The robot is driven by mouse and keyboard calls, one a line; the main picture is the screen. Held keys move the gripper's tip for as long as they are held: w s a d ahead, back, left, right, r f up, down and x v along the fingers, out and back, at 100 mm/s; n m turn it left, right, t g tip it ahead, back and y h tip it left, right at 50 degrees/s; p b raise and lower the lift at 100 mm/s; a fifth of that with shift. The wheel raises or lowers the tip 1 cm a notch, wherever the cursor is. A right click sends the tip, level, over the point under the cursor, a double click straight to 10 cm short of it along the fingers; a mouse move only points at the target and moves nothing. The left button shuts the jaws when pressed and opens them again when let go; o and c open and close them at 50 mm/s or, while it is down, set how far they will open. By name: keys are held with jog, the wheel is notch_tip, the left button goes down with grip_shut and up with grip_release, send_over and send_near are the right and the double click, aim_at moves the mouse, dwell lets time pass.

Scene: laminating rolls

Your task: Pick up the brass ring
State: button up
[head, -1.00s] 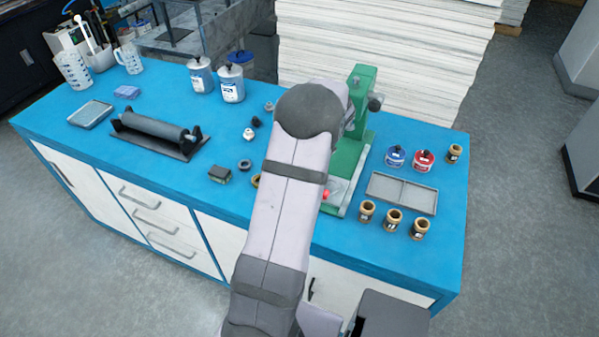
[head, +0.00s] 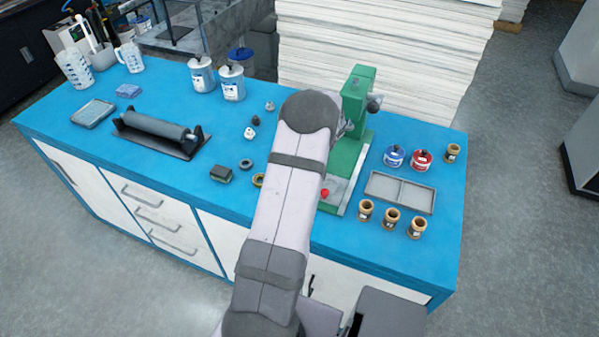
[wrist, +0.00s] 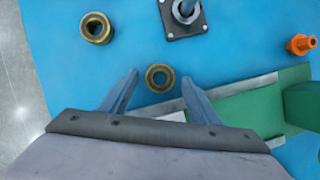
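A small brass-coloured ring (wrist: 160,77) with a dark band lies flat on the blue bench top in the wrist view. My gripper (wrist: 160,78) is open, with one finger on each side of this ring and a gap to both. A second, larger ring (wrist: 97,28), also brass and dark, lies up and to the left. In the head view a brass ring (head: 258,180) shows beside my arm, partly covered by it, with a dark ring (head: 245,164) behind. My gripper is hidden behind my arm there.
A green press (head: 352,140) stands right of my arm; its base (wrist: 245,112) is close to the right finger in the wrist view. A dark square plate with a post (wrist: 183,15) is beyond the small ring. A grey tray (head: 400,192) and several brass fittings are farther right.

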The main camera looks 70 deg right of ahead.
jog(key=c, duration=1.1)
jog(key=shift+r, duration=0.15)
notch_tip(320, 180, up, 9)
jog(key=b, duration=0.2)
jog(key=w+a+r+n+y+p, duration=0.1)
jog(key=w+a+r+n+p, duration=0.2)
jog(key=w+p, duration=0.65)
jog(key=d+r+m+g+h+p, duration=0.1)
jog(key=d+m+h+p, duration=0.1)
jog(key=d+m, duration=0.6)
jog(key=shift+d+r+m+h, duration=0.4)
jog(key=shift+d, duration=0.05)
